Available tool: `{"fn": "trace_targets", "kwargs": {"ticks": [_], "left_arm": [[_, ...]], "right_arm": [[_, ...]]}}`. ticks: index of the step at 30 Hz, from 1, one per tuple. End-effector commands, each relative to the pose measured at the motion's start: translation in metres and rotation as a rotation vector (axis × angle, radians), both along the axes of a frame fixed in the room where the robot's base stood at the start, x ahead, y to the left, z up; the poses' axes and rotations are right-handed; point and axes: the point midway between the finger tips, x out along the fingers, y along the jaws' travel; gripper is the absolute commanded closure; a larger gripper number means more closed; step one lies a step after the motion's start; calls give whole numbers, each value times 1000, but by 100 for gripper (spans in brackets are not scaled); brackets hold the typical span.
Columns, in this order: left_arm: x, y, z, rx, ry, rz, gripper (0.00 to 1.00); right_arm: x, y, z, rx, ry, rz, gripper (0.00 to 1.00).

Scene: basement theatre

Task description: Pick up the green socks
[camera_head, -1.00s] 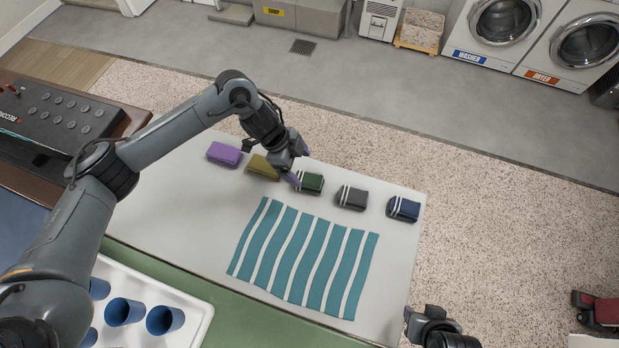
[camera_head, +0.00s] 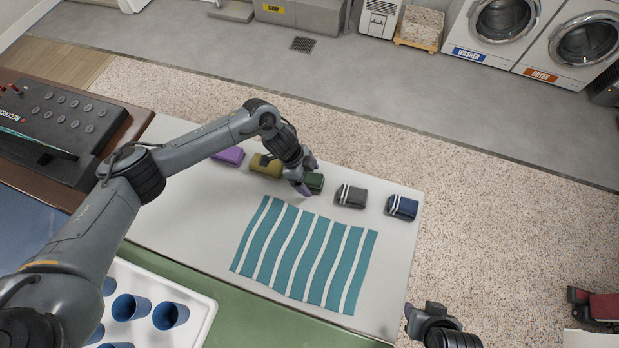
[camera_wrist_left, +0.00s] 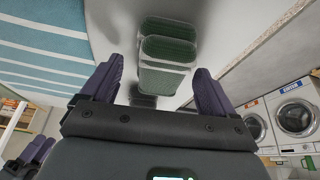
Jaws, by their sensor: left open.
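The green socks (camera_head: 315,181) are a folded bundle on the white table, in the row of sock bundles. My left gripper (camera_head: 306,178) is over and beside them in the head view and hides their left part. In the left wrist view the green socks (camera_wrist_left: 168,52) lie ahead, between the two open purple fingers (camera_wrist_left: 160,88) and a little beyond their tips. I cannot tell whether the fingers touch them. My right gripper (camera_head: 420,318) is at the bottom right, away from the socks; its fingers are not clear.
Purple socks (camera_head: 231,155) and olive socks (camera_head: 264,166) lie to the left, grey socks (camera_head: 350,196) and navy socks (camera_head: 402,208) to the right. A teal striped cloth (camera_head: 305,255) lies in front. A white tray with blue cups (camera_head: 131,307) is at lower left.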

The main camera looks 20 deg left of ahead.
Motion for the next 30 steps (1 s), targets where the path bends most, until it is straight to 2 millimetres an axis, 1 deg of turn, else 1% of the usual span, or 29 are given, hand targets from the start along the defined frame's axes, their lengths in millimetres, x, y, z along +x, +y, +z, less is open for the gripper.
{"fn": "trace_targets", "kwargs": {"ticks": [1,4,12,23,30], "left_arm": [[0,-2,-5,1,2,0,12],[0,-4,-11,1,0,0,12],[1,-5,-14,0,-1,-1,12],[1,-5,-13,0,-1,-1,67],[1,-5,-13,0,-1,-1,67]], "right_arm": [[0,0,1,1,0,-1,57],[0,0,2,1,0,-1,57],[0,0,2,1,1,-1,57],[0,-2,1,-9,2,6,57],[-1,-2,1,-9,2,7,57]]}}
